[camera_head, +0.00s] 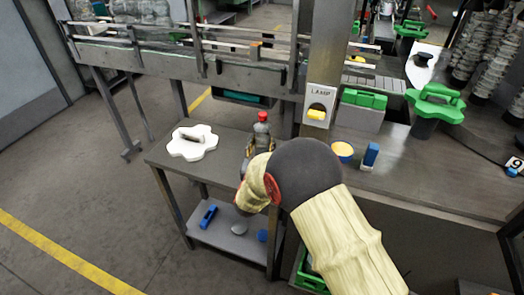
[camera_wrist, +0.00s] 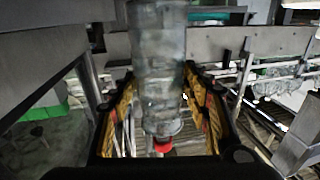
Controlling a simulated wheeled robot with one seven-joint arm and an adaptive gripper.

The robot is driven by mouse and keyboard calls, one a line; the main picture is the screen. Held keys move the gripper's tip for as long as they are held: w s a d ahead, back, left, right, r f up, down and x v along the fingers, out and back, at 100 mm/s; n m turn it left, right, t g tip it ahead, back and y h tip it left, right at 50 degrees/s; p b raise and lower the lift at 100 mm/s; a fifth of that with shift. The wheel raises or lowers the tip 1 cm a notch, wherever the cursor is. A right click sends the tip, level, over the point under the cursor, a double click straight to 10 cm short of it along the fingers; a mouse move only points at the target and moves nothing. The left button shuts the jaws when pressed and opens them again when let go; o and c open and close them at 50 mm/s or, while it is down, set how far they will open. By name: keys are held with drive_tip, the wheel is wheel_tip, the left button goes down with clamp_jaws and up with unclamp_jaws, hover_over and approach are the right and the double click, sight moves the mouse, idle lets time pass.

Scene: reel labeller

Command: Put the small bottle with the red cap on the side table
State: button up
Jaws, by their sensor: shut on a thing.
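The small bottle (camera_wrist: 158,75) is clear grey with a red cap (camera_wrist: 163,146). It is between the two fingers of my gripper (camera_wrist: 157,105), which is shut on it. In the head view the red cap (camera_head: 262,117) points up, above my gripper (camera_head: 260,143). The bottle looks upright there, and my arm and gripper hide its lower part. The side table (camera_head: 215,170) is a dark top on legs at centre left. The bottle shows over its right end; I cannot tell whether it touches the top.
A white flower-shaped piece (camera_head: 192,142) lies on the side table's left part. The lower shelf (camera_head: 225,238) holds blue items. A lamp switch post (camera_head: 320,105) and a workbench (camera_head: 400,175) with a yellow-topped tub (camera_head: 343,152) and blue block (camera_head: 370,156) stand right.

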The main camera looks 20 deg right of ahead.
drive_tip(key=shift+f, duration=0.9)
drive_tip(key=shift+f+b, duration=0.2)
drive_tip(key=shift+b, duration=0.15)
drive_tip(key=o, duration=1.7)
drive_tip(key=shift+s, duration=0.1)
drive_tip(key=shift+c, duration=0.2)
